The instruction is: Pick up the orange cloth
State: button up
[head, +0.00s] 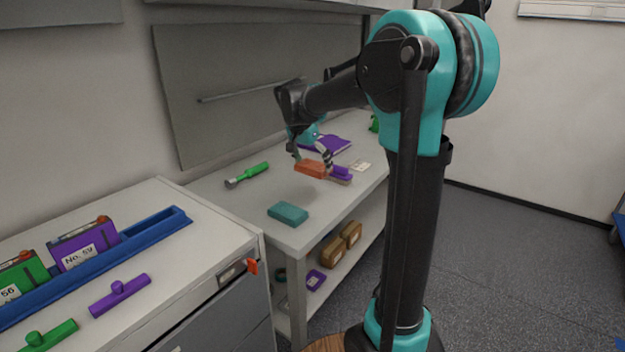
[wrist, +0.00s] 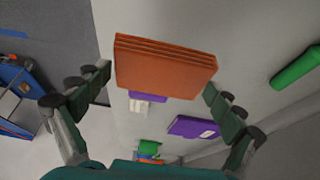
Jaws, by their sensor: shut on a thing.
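The orange cloth (head: 310,169) is a folded flat block in the head view, over the middle of the white bench (head: 262,217). It looks slightly above the bench top, with a faint shadow below. In the wrist view the orange cloth (wrist: 165,68) shows its layered folds and spans the space between the fingers. My gripper (head: 312,158) is over it in the head view. In the wrist view my gripper (wrist: 158,80) has one finger at each side edge of the cloth, shut on it.
A purple-handled brush (head: 341,173) lies close right of the cloth. A teal block (head: 288,214) sits in front, a green-handled tool (head: 247,175) to the left, a purple folder (head: 328,144) behind. Brown boxes (head: 341,245) stand on the lower shelf. A blue rack (head: 155,235) lies on the left cabinet.

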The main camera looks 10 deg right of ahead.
aim_at(313, 165)
notch_tip(313, 165, up, 10)
jog(key=shift+r, duration=0.25)
dwell(0.3)
jog(key=o, duration=0.5)
jog(key=c, duration=0.3)
